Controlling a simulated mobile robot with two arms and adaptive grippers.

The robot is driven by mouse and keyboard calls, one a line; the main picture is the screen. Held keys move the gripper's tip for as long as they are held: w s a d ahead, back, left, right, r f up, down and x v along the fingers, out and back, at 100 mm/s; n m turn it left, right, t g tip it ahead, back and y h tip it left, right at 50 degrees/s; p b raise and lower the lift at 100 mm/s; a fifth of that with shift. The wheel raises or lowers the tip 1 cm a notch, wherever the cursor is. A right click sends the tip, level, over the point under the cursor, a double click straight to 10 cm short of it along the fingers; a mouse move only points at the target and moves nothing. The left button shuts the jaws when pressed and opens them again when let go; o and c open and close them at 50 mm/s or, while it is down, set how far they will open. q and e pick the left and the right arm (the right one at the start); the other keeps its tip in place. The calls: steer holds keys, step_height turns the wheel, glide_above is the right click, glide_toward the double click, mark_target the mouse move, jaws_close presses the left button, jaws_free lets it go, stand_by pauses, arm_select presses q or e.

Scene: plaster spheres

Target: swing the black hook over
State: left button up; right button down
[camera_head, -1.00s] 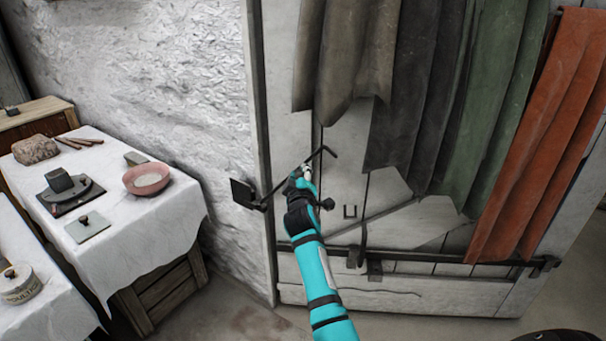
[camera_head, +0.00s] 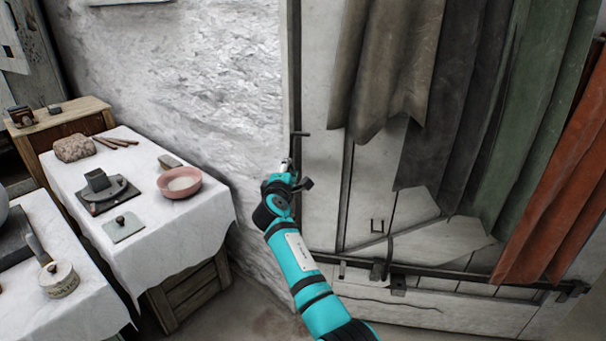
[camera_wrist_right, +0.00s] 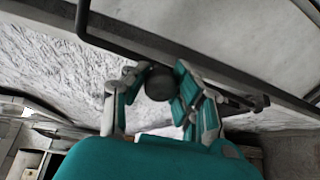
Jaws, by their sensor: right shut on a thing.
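My right gripper (camera_head: 288,170) is in front of the left edge of the pale door, where it meets the rough white wall. The black hook (camera_head: 300,133) is mostly hidden behind the gripper in the head view; its bent tip shows just above. In the right wrist view the fingers (camera_wrist_right: 158,95) are shut around a dark round knob (camera_wrist_right: 158,84), which appears to belong to the hook. The hook's dark bar (camera_wrist_right: 110,49) runs from a bent end at upper left behind the fingers. Its wall mount is hidden in the head view. My left gripper is not in view.
Hanging cloths, brown (camera_head: 385,70), green (camera_head: 535,110) and orange-red (camera_head: 560,190), cover much of the door. A dark bar (camera_head: 450,273) crosses it low down. At left, a cloth-covered table (camera_head: 150,240) holds a pink bowl (camera_head: 180,183) and other items.

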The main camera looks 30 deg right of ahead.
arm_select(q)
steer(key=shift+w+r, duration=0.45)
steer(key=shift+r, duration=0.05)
arm_select(e)
steer(key=shift+w+a+f+n, duration=0.1)
steer(key=shift+w+a+n, duration=0.35)
steer(key=shift+a, duration=0.25)
steer(key=shift+w+a+f+n, duration=0.1)
steer(key=shift+w+a+n, duration=0.35)
steer(key=shift+a, duration=0.2)
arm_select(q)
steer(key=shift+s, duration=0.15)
arm_select(e)
steer(key=c, duration=1)
jaws_free()
steer(key=shift+w+a, duration=0.15)
steer(key=v, duration=1.2)
steer(key=shift+r, duration=0.15)
